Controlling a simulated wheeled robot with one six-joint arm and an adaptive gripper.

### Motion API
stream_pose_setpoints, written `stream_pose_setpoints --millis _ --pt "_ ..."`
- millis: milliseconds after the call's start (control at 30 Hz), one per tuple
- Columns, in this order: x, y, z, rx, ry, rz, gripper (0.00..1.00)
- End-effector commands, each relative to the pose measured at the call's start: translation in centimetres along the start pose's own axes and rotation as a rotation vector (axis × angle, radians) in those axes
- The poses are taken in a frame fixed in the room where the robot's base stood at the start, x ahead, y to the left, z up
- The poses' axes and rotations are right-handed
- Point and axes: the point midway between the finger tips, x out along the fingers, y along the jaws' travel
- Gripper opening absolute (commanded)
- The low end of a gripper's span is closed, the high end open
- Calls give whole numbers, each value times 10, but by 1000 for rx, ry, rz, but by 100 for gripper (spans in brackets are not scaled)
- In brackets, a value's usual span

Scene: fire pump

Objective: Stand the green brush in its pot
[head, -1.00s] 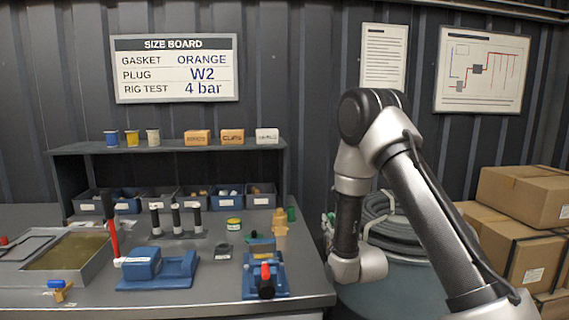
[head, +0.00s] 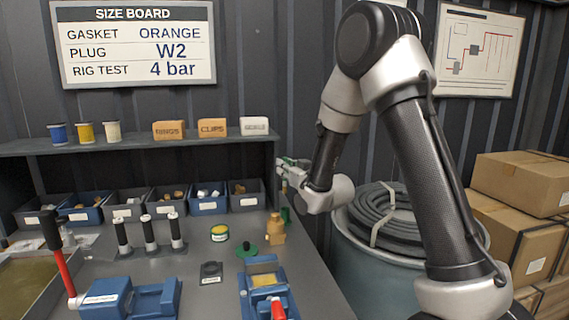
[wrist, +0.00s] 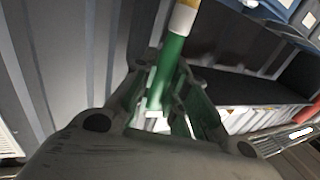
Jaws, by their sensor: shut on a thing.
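The green brush shows in the wrist view as a green handle (wrist: 167,70) with a pale and yellowish band at its upper end. My gripper (wrist: 160,115) is shut on the green handle. In the head view my gripper (head: 288,172) is above the right rear of the bench, in front of the dark wall, with a little green showing at it. I cannot pick out the pot for certain. A small green thing (head: 286,215) stands at the bench's right edge, partly behind a tan brass-like fitting, and a dark green round piece (head: 247,250) lies nearer.
Small bins and a shelf (head: 200,140) stand behind. A hose drum (head: 360,262) and cartons are right.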

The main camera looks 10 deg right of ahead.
Motion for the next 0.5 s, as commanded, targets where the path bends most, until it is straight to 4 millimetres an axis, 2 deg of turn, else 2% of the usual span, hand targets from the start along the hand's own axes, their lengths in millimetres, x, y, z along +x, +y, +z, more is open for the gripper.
stream_pose_setpoints --millis 500 --pt "0 0 46 1 0 1 0"
